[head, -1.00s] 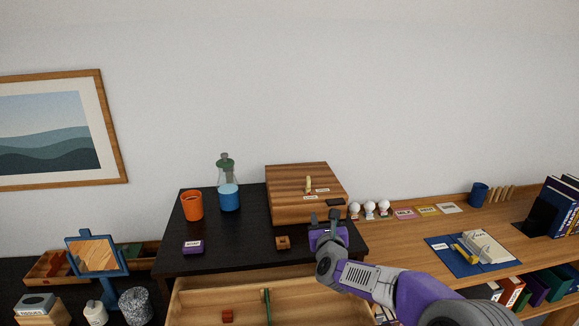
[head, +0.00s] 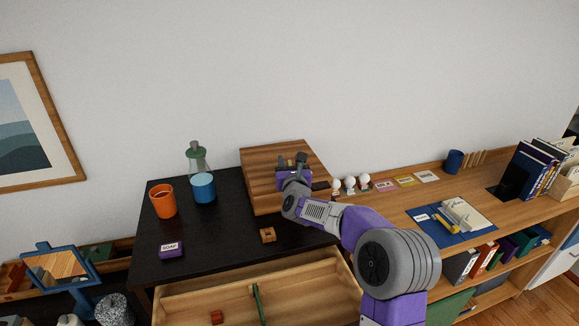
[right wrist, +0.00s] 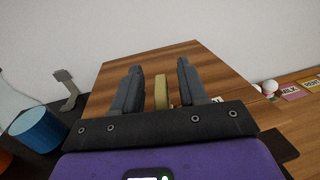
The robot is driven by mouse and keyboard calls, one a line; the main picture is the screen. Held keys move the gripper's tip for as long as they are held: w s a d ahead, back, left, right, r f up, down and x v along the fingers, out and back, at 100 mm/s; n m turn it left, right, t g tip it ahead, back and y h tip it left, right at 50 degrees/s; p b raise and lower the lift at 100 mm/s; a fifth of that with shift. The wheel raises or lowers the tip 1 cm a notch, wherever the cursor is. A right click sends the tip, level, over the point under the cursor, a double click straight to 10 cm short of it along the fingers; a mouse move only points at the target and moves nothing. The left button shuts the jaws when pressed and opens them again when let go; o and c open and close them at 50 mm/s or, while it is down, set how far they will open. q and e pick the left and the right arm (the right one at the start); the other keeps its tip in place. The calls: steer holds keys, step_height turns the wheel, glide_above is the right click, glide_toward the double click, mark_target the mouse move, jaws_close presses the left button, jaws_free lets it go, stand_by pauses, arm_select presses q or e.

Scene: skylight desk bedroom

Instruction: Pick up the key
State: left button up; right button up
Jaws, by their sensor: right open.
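The key, a brass-coloured upright piece (right wrist: 161,92), shows in the right wrist view between my two dark fingers, at the top of the wooden box (right wrist: 190,60). In the head view the box (head: 262,160) stands at the back right of the black desk top, and my gripper mostly hides the key. My right gripper (head: 291,162) is over the box with its fingers apart; the fingers (right wrist: 160,85) stand on either side of the key with gaps showing. Whether they touch it cannot be told. My left gripper is out of view.
The black desk top (head: 225,225) also bears an orange cup (head: 162,201), a blue container (head: 203,188), a flask (head: 195,157), a purple soap box (head: 171,250) and a small wooden block (head: 268,235). An open drawer (head: 300,285) is in front. Small white busts (head: 350,185) stand right of the box.

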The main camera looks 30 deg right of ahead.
steer(key=shift+w+d, duration=0.2)
steer(key=shift+w, duration=0.25)
jaws_close()
